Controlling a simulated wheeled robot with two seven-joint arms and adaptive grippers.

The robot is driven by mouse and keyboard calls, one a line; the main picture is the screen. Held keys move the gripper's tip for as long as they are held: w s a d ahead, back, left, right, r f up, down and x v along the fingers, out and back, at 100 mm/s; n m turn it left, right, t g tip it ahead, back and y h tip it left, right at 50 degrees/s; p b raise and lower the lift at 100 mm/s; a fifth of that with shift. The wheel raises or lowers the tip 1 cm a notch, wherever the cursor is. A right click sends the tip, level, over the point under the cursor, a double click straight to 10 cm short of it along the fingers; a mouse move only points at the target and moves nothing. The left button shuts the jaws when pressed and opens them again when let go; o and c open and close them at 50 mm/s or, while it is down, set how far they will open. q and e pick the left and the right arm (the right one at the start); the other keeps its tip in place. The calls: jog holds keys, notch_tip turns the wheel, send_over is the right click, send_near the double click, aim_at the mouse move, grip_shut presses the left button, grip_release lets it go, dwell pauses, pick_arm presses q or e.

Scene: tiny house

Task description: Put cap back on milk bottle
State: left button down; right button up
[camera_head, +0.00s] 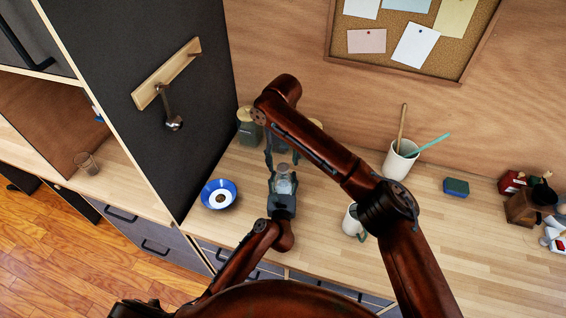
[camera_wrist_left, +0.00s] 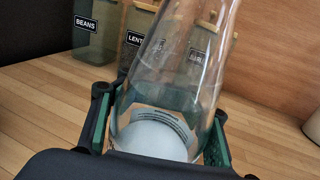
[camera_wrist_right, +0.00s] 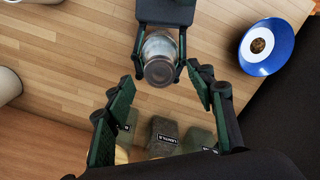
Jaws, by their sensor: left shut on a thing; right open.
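The clear milk bottle (camera_head: 284,184) stands upright at the counter, with white milk low inside in the left wrist view (camera_wrist_left: 155,137). My left gripper (camera_head: 283,203) is shut around its lower body. A grey round disc (camera_wrist_right: 159,72) shows at the bottle's top in the right wrist view; I cannot tell surely whether it is the cap or the open mouth. My right gripper (camera_head: 282,157) is open, pointing down above the bottle top, its fingers to either side and apart from it.
A blue-rimmed dish (camera_head: 207,189) with something brown in it is left of the bottle. Labelled canisters (camera_wrist_left: 97,45) stand behind. A white mug (camera_head: 352,222) and a utensil cup (camera_head: 398,163) are to the right. A dark cabinet side bounds the left.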

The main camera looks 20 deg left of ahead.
aim_at(283, 184)
notch_tip(283, 184, up, 11)
dwell(0.3)
jog(key=shift+f, duration=0.15)
pick_arm(q)
jog(key=c, duration=0.9)
grip_release()
jog(key=v, duration=1.2)
jog(key=shift+d, duration=0.1)
